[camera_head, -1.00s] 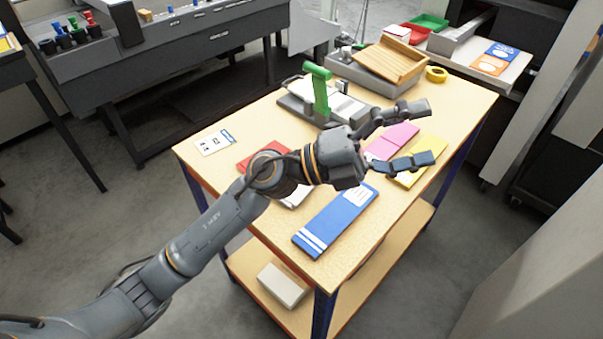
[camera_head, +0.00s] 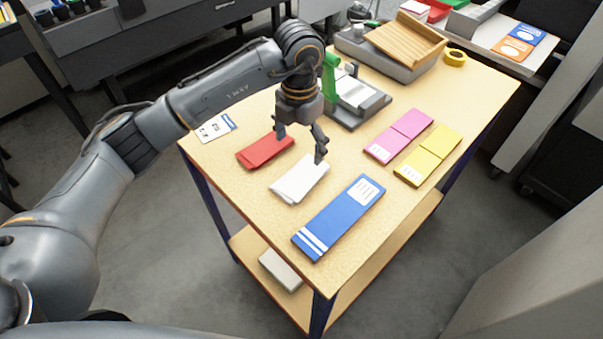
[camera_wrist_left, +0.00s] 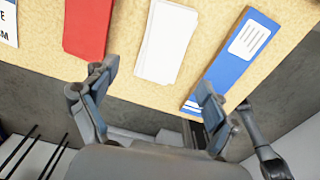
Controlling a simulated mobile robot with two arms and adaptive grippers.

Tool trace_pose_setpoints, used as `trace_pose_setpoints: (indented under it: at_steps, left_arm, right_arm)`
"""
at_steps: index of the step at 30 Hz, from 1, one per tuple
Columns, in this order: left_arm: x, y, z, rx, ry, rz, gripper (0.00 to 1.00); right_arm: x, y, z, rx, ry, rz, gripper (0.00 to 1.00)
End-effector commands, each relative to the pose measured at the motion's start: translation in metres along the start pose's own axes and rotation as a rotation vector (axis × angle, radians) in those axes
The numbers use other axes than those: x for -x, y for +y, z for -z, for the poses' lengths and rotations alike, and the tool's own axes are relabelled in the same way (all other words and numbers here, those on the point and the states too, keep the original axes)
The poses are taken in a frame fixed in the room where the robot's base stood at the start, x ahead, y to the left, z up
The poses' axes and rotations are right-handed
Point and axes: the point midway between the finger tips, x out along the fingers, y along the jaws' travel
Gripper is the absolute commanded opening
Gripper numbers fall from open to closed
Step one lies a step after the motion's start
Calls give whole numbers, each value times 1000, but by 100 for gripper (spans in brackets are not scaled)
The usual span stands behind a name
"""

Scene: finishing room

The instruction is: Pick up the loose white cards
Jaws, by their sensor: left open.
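The loose white cards (camera_head: 299,180) lie in a small, slightly uneven stack on the wooden table, between a red stack and a blue pack. They also show in the left wrist view (camera_wrist_left: 165,42), ahead of the fingers and between them. My left gripper (camera_head: 299,148) points down above the table, just behind the white cards, and is open and empty. One of its fingers overlaps the far end of the cards in the head view. Its two fingers (camera_wrist_left: 152,98) are spread wide in the left wrist view.
A red card stack (camera_head: 265,150) lies close left of the white cards, and a blue pack (camera_head: 340,216) close right. Pink cards (camera_head: 399,136) and yellow cards (camera_head: 428,155) lie farther right. A device with a green lever (camera_head: 330,75) stands behind the gripper.

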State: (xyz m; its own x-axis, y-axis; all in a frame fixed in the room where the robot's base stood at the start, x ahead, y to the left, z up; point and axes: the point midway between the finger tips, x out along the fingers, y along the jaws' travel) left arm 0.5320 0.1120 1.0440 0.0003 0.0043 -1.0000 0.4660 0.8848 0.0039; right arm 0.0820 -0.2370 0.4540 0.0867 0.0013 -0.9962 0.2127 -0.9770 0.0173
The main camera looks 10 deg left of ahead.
Motion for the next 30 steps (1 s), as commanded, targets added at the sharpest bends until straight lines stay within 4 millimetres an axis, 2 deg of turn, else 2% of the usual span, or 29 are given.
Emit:
trace_pose_setpoints:
  at_steps: [4, 11, 17, 21, 29, 30]
  left_arm:
    - [-24, -1, 1, 1, 2, 3, 87]
    - [-41, -2, 1, -2, 0, 3, 87]
    - [-68, -8, 3, -2, 4, 5, 87]
    - [-86, -7, 2, -1, 0, 4, 87]
    - [-90, -6, 1, -2, -2, 3, 87]
    - [-90, -6, 1, -2, -2, 3, 83]
  right_arm:
    - [9, 0, 0, 0, -2, 0, 40]
    - [14, 0, 2, 0, 0, 0, 40]
    - [36, 1, 5, 0, 3, 0, 40]
    - [37, 1, 6, 0, 5, 0, 40]
    - [36, 0, 7, 0, 6, 1, 40]
    - [36, -1, 7, 0, 7, 1, 40]
